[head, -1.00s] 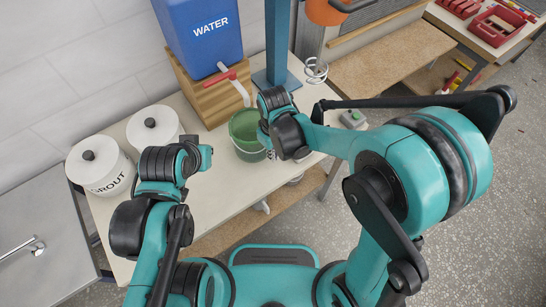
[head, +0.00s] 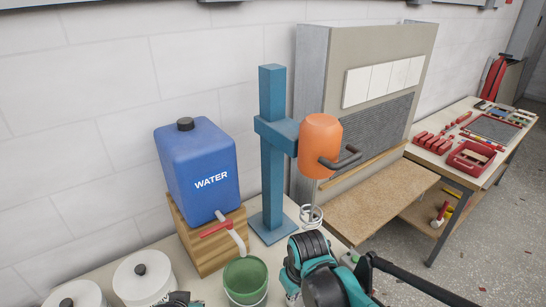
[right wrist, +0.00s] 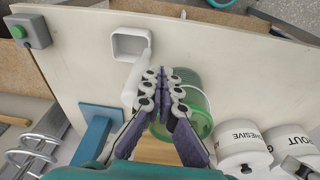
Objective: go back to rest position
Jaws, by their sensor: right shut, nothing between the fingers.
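My right gripper (right wrist: 165,78) is shut and empty, its purple fingers meeting in the right wrist view. In that view the fingers overlap the green bucket (right wrist: 197,122); I cannot tell how high above it they are. In the head view my right wrist is at the bottom, right of the green bucket (head: 246,275), and its fingers are hidden. Only a dark tip of my left arm shows at the bottom edge, and its gripper is out of the picture.
A blue water container (head: 197,165) on a wooden stand, a blue post (head: 272,150) with an orange mixer (head: 319,145), and two white tubs (head: 143,277) stand around the bucket. A panel machine (head: 370,100) and a table with red parts (head: 470,155) are to the right.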

